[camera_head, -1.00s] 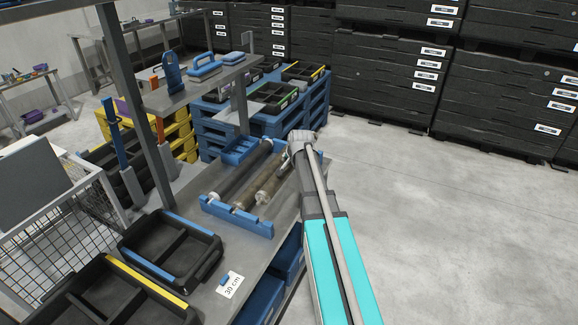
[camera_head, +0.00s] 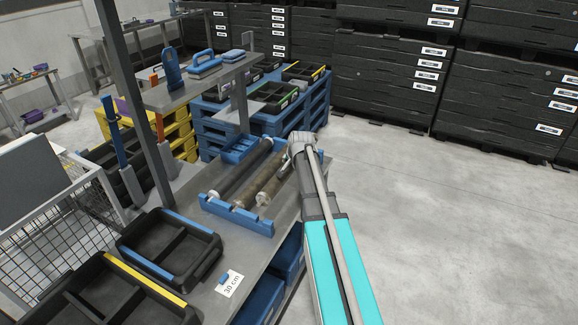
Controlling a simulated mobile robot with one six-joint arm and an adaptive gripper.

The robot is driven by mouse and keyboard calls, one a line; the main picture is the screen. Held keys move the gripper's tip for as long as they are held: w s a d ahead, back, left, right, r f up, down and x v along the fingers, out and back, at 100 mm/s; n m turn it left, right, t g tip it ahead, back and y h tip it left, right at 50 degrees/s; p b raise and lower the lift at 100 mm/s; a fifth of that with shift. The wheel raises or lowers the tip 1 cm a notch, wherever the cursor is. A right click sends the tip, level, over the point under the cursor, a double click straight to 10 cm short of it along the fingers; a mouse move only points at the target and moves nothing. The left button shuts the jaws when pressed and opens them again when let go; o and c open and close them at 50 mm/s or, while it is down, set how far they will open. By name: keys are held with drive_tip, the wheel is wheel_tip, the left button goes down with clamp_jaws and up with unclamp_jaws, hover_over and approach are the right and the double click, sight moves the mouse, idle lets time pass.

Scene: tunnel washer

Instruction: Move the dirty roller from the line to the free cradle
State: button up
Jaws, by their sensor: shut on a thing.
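The dirty roller (camera_head: 268,188) is brown and stained, with a pale near end. It lies lengthwise at the right side of a blue cradle rack (camera_head: 232,216) on the bench. My gripper (camera_head: 287,162) is at the roller's far end and shut on it; its fingers are mostly hidden by my wrist. A cleaner grey roller (camera_head: 240,170) lies to the left in the same rack. I cannot tell whether the dirty roller is lifted clear of the rack.
A shelf (camera_head: 200,88) with blue tools stands on posts (camera_head: 136,110) left of the rack. The floor at right is clear.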

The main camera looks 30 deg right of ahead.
drive_tip(key=shift+f+b, duration=3.05)
drive_tip(key=shift+f, duration=0.1)
drive_tip(key=shift+f, duration=0.1)
drive_tip(key=shift+f+b, duration=0.75)
drive_tip(key=shift+b, duration=0.1)
drive_tip(key=o, duration=1.3)
